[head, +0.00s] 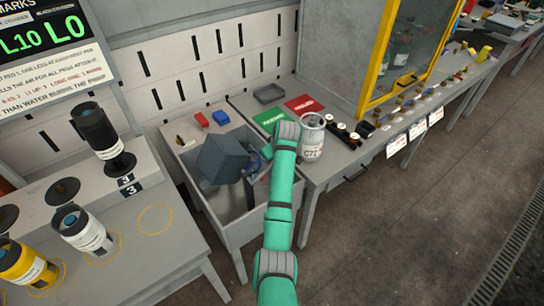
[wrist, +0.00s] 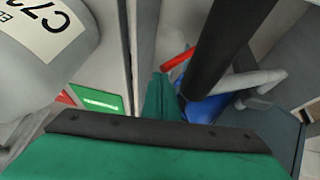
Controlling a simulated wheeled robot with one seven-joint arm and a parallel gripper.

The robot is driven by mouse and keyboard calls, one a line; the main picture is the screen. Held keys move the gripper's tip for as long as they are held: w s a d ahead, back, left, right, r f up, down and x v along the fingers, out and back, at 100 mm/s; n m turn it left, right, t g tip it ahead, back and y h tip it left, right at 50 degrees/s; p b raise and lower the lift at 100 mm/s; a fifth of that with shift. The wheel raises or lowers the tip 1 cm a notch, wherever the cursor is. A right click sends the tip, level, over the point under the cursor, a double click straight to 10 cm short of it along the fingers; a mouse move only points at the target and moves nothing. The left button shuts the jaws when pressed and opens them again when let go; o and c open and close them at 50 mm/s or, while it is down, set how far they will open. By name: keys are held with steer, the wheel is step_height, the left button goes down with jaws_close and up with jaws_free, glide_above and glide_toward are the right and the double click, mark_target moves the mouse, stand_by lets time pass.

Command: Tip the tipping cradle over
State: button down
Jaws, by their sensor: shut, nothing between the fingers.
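The tipping cradle looks to be the dark blue-grey box (head: 222,158) sitting tilted over the grey sink-like basin (head: 205,205) in the head view. In the wrist view a dark grey panel (wrist: 255,130) at lower right looks like part of it. My gripper (head: 265,153) is at the cradle's right side, partly hidden by my green arm. In the wrist view its green fingertip (wrist: 160,98) shows beside a black bar and a blue part. The fingers are shut with nothing between them. I cannot tell whether they touch the cradle.
A grey cylinder (head: 312,138) with a label stands on the bench just right of my arm, and is close at left in the wrist view (wrist: 40,45). Green (head: 270,119) and red (head: 304,103) pads lie behind. A bench with several cylinders is at left. Floor is clear at right.

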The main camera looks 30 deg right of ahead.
steer(key=r, duration=0.1)
steer(key=w+r, duration=0.1)
steer(key=r, duration=0.2)
steer(key=shift+w+d+r, duration=0.1)
steer(key=shift+w+d, duration=0.05)
steer(key=shift+w, duration=0.1)
steer(key=d+v, duration=0.2)
steer(key=v, duration=0.7)
steer(key=shift+s+r, duration=0.3)
steer(key=shift+w+a, duration=0.25)
steer(key=shift+a, duration=0.05)
stand_by(0.4)
steer(key=shift+d, duration=0.1)
steer(key=shift+s+d, duration=0.15)
steer(key=shift+s, duration=0.05)
steer(key=shift+f, duration=0.1)
stand_by(0.3)
